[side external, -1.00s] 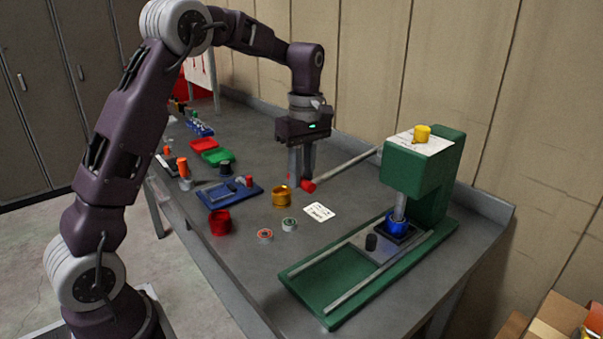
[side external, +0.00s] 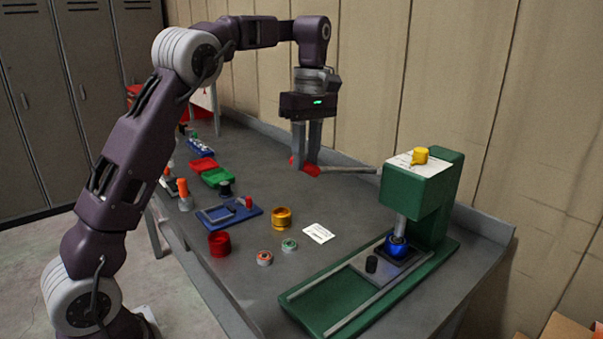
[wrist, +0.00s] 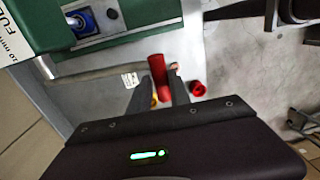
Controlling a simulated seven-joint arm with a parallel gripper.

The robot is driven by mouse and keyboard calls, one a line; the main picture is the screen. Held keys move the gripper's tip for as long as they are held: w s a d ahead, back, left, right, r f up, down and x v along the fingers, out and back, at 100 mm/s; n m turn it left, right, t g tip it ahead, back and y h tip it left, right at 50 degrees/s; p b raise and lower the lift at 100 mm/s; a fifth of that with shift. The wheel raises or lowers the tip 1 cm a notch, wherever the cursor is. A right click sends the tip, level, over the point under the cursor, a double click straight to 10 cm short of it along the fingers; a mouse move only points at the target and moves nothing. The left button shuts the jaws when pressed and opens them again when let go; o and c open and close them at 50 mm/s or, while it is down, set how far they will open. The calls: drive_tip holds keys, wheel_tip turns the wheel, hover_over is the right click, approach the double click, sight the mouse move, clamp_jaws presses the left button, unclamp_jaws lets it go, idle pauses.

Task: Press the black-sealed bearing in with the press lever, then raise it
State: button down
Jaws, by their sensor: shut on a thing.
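The green press (side external: 420,200) stands at the right of the bench. Its grey lever (side external: 350,170) reaches left from the press head and looks about level. My gripper (side external: 307,166) is shut on the lever's red grip (side external: 313,171); the wrist view shows this red grip (wrist: 158,75) between the fingers. The grey ram (side external: 400,226) comes down from the head to the blue housing (side external: 397,247) on the press bed. I cannot tell whether it touches. The housing shows in the wrist view too (wrist: 79,22). I cannot make out the black-sealed bearing; the ram and housing may hide it.
A black knob (side external: 371,264) stands on the press bed. Red-sealed (side external: 264,258) and green-sealed (side external: 289,245) bearings, a gold ring (side external: 281,217), a red cup (side external: 219,243), a blue tray (side external: 230,214) and a white card (side external: 319,233) lie left of the press.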

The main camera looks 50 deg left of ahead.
drive_tip(key=shift+w+d+r, duration=0.1)
drive_tip(key=shift+w+r, duration=1)
drive_tip(key=shift+r, duration=0.15)
drive_tip(key=c, duration=1.3)
unclamp_jaws()
drive_tip(key=shift+w, duration=0.15)
